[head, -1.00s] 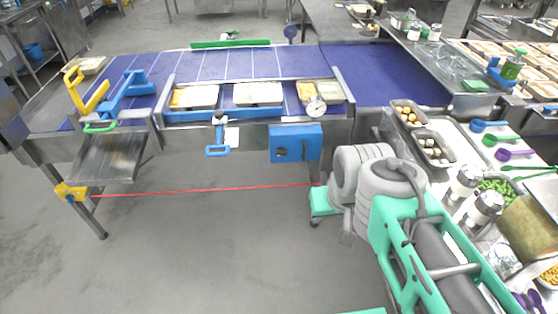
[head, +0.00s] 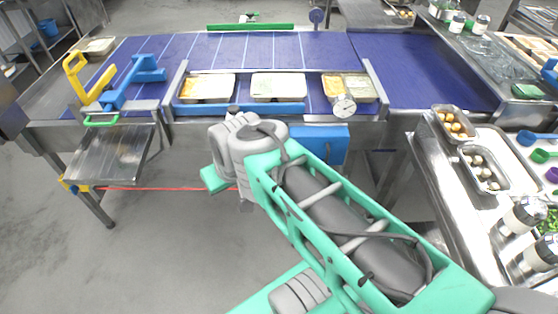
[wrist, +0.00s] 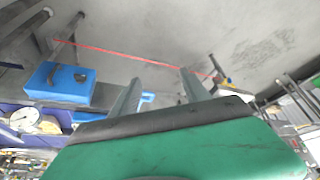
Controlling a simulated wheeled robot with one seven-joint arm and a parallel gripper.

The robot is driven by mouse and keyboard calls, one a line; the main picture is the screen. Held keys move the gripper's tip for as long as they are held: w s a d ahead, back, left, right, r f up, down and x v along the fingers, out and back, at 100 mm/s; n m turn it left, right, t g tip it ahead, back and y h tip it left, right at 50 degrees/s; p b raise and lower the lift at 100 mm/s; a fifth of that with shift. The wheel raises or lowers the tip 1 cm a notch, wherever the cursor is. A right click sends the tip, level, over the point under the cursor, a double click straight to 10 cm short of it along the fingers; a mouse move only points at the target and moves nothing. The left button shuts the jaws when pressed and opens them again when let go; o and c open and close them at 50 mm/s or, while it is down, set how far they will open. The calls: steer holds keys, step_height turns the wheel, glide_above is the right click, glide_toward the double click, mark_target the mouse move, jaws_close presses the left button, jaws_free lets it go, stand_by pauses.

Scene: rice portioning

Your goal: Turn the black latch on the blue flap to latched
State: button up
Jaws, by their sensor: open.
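A blue box-like panel (head: 332,146) hangs on the conveyor's front edge, partly hidden by my arm in the head view. In the wrist view the blue panel (wrist: 60,84) shows at left, with a dark bar and a dark patch on its face. I cannot tell for sure which is the black latch or how it is turned. My gripper (wrist: 158,84) is open and empty, its two fingers apart; the panel lies left of them, not between them. A light-blue handle shows behind the left finger (wrist: 147,98). In the head view my arm mostly hides the gripper.
Trays of food (head: 278,86) stand behind a long blue bar (head: 270,109) on the conveyor. A red line (head: 165,189) crosses low below the conveyor. Yellow and blue levers (head: 88,80) stand at left. The floor in front is clear.

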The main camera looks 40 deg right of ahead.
steer(key=shift+o, duration=1.1)
steer(key=w+d+f+t+b, duration=0.1)
steer(key=w+d+f+b, duration=0.1)
steer(key=f, duration=0.4)
steer(key=w+d+f+m+t+h+b, duration=0.1)
steer(key=w+d+f+t+b, duration=0.1)
steer(key=b, duration=0.5)
step_height(320, 180, down, 4)
steer(key=shift+w+d+r, duration=0.1)
steer(key=shift+w+d, duration=0.75)
steer(key=shift+d, duration=0.1)
steer(key=w+d+f+m+t+h+b, duration=0.2)
steer(key=d+f+t+b, duration=0.1)
steer(key=d+f+b, duration=0.45)
steer(key=w+d+f+m+t+h+b, duration=0.1)
steer(key=w+d+f+t+h+b, duration=0.15)
steer(key=d+f+b, duration=0.5)
steer(key=s+d+m+t+h+b, duration=0.1)
steer(key=s+d+m+h+b, duration=0.3)
steer(key=d+b, duration=0.6)
steer(key=w+d+n+b, duration=0.1)
steer(key=w+d, duration=0.2)
steer(key=w, duration=0.4)
steer(key=shift+d+r+h+b, duration=0.15)
steer(key=shift+r+h+b, duration=0.05)
steer(key=shift+h+b, duration=0.15)
steer(key=shift+c, duration=0.6)
steer(key=c, duration=1.2)
steer(key=shift+c, duration=0.2)
